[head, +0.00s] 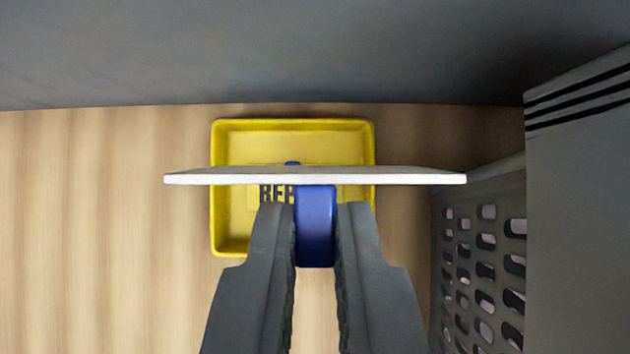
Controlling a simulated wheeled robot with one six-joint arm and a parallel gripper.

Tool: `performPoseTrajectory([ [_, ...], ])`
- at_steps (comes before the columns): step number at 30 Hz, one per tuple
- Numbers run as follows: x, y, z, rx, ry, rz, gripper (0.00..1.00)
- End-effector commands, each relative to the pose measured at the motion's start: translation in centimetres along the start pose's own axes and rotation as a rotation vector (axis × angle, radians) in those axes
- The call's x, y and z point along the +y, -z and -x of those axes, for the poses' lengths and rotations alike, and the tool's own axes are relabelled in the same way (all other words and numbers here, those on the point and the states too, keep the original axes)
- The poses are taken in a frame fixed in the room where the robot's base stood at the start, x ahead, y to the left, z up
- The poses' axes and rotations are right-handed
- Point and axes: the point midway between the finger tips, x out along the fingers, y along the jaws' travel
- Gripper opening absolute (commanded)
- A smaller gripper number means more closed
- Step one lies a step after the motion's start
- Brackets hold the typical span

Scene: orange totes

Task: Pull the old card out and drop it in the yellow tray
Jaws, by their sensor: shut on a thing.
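My gripper (315,235) is shut on a blue tab (315,225) in the middle of the head view. The tab joins a white card (400,179), seen nearly edge-on as a wide, thin plate. The card is held across the yellow tray (294,125), between the camera and the tray, and reaches past both of its sides. The tray sits on the wooden surface below. Part of a label with dark letters shows in the tray; the card, the tab and my fingers hide the rest.
A grey bin (480,285) with slotted holes stands close on the right, with a grey panel (580,180) beside it. A dark grey surface (260,50) runs along the top. The wooden surface (100,230) on the left is clear.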

Motion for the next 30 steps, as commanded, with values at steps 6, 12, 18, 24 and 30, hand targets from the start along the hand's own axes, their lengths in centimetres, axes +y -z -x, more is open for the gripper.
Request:
performPoseTrajectory([
  [6,0.0,-1.3,-1.9,-0.003,0.0,0.0,0.01],
  [12,0.0,-2.3,-3.5,-0.002,0.0,0.0,0.01],
  [18,0.0,-2.9,-4.4,-0.001,0.0,0.0,0.01],
  [24,0.0,-3.0,-4.5,-0.001,0.0,0.0,0.01],
  [30,0.0,-3.0,-4.5,0.0,0.0,0.0,0.22],
])
